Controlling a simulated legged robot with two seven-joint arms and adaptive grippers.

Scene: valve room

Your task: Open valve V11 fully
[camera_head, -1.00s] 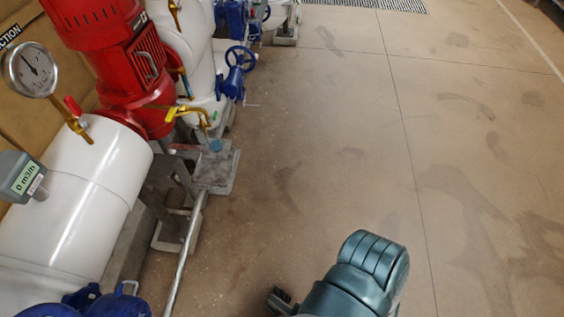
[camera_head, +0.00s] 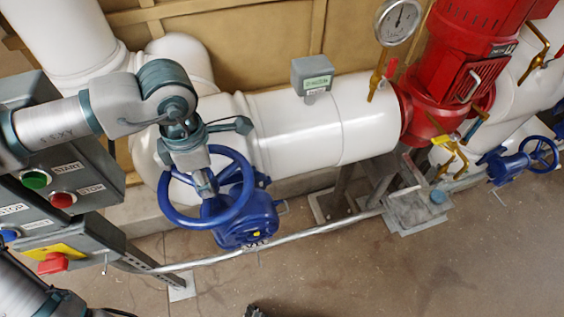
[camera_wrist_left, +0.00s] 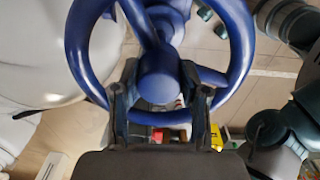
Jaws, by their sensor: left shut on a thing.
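The blue handwheel (camera_head: 163,207) of a valve stands in front of the white pipe in the head view. Its blue body (camera_head: 250,222) carries a small label that seems to read V11. My left gripper (camera_head: 206,184) reaches down to the wheel's middle from the upper left and is shut on the wheel. In the left wrist view, the two fingers of my left gripper (camera_wrist_left: 161,95) lie either side of the hub, by the spokes of the handwheel (camera_wrist_left: 240,40). A small dark part at the bottom edge may be my right gripper (camera_head: 255,311); its jaws are hidden.
A grey control box (camera_head: 52,180) with START and STOP buttons stands close left of the wheel. A metal conduit (camera_head: 290,236) runs along the floor. A red motor (camera_head: 460,75) and another blue valve (camera_head: 525,160) stand right. The floor (camera_head: 420,270) lower right is clear.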

